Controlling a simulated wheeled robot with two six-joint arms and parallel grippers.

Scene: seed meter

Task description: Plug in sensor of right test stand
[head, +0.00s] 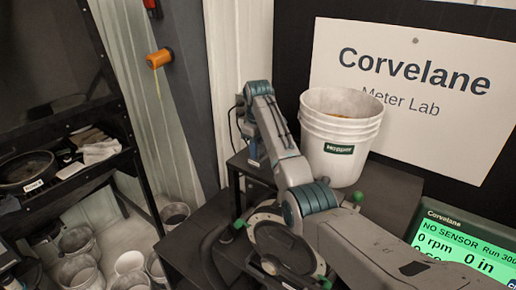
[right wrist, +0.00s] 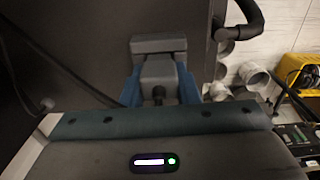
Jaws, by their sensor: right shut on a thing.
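In the right wrist view my right gripper (right wrist: 159,90) has its blue fingers shut on a dark grey plug (right wrist: 158,72). A wider grey block (right wrist: 158,44) lies just beyond the plug; I cannot tell whether they are joined. In the head view my right arm reaches across the test stand (head: 400,200), with the gripper (head: 251,152) low at its left back side, beside the white bucket. The fingertips are mostly hidden there. The green display (head: 465,250) reads NO SENSOR and 0 rpm. My left gripper is in neither view.
A stack of white buckets (head: 340,135) stands on the stand, close to my right arm. A black hose (head: 208,250) curves at the stand's front left. Several buckets (head: 78,240) sit on the floor at left, below a dark shelf (head: 70,185). A yellow crate (right wrist: 300,75) shows at right in the wrist view.

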